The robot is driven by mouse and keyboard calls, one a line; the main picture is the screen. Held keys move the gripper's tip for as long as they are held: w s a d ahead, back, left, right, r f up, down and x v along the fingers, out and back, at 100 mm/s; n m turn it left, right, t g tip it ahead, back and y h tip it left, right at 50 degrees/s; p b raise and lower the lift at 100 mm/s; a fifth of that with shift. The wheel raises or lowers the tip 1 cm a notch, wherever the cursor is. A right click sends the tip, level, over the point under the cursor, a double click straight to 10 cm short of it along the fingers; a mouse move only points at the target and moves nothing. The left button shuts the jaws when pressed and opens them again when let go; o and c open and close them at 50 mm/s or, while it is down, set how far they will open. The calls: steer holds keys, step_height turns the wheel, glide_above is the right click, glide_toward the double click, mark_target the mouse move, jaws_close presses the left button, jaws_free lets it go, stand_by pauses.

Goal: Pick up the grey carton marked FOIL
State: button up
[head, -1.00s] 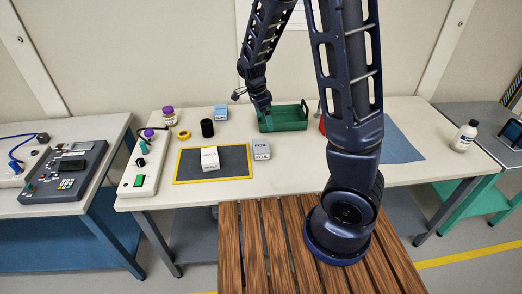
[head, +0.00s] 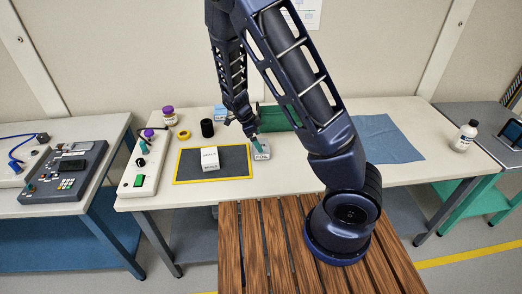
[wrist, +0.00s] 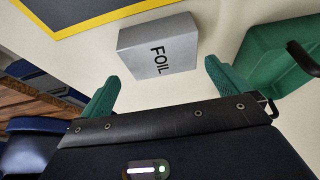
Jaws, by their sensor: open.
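The grey carton marked FOIL (head: 262,154) sits on the white table just right of the yellow-edged dark mat. In the wrist view the carton (wrist: 158,47) shows its label and lies ahead of and between my open fingers, apart from both. My gripper (wrist: 162,84) has green fingertips, is open and holds nothing. In the head view my gripper (head: 257,141) is right above the far side of the carton and hides part of it.
A white carton (head: 209,159) stands on the mat (head: 236,162) to the left. A green tray (head: 274,117) is behind, partly hidden by my arm. A black cylinder (head: 207,128), yellow tape roll (head: 184,134) and blue carton (head: 220,112) stand further left. A blue cloth (head: 388,138) lies right.

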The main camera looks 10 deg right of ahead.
steer(key=shift+a+x, duration=0.15)
steer(key=shift+x, duration=1.2)
steer(key=shift+a+x, duration=0.1)
steer(key=shift+x, duration=1.25)
steer(key=shift+w+f, duration=0.1)
steer(key=c, duration=0.7)
